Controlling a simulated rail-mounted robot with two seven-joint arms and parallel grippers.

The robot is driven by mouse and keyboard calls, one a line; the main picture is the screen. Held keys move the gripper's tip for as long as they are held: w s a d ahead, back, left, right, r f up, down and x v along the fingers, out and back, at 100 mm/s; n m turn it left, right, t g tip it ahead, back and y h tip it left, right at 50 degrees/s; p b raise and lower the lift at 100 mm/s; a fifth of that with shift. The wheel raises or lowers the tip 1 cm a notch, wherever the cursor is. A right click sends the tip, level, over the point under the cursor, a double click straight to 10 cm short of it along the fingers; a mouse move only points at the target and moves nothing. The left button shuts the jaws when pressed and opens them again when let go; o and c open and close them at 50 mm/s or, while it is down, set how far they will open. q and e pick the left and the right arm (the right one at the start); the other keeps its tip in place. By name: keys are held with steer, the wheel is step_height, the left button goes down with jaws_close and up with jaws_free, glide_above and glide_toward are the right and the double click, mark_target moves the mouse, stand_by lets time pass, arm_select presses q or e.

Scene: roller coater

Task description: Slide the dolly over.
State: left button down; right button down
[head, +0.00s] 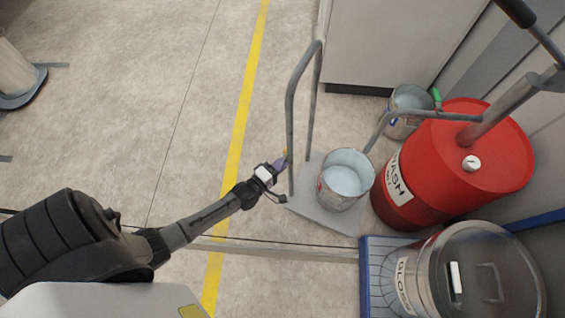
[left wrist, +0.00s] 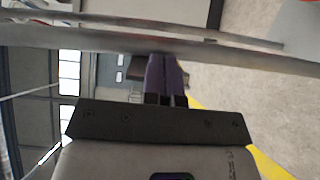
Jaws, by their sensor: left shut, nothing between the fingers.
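The dolly has a flat grey deck (head: 330,217) and a bent grey tube handle (head: 291,120) rising from its left side. A metal bucket (head: 345,180) with pale contents stands on the deck. My left gripper (head: 280,163) is shut and empty, with its purple fingertips at the left of the handle's lower upright. In the left wrist view the shut purple fingers (left wrist: 166,76) point at a grey tube (left wrist: 120,38) that crosses the picture. Fingertips and tube overlap there, and I cannot tell whether they touch. My right gripper is not in view.
A red drum (head: 400,205) stands close to the deck's right, with another bucket (head: 408,108) behind. A metal drum (head: 480,270) stands on a blue-edged pallet (head: 372,275) at front right. A cabinet (head: 390,40) stands behind. The floor left of the yellow line (head: 235,140) is mostly clear.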

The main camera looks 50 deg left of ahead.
arm_select(q)
steer(key=s+a+p, duration=0.2)
steer(key=s+p, duration=0.2)
steer(key=s, duration=0.9)
steer(key=shift+a, duration=0.4)
steer(key=shift+w, duration=0.1)
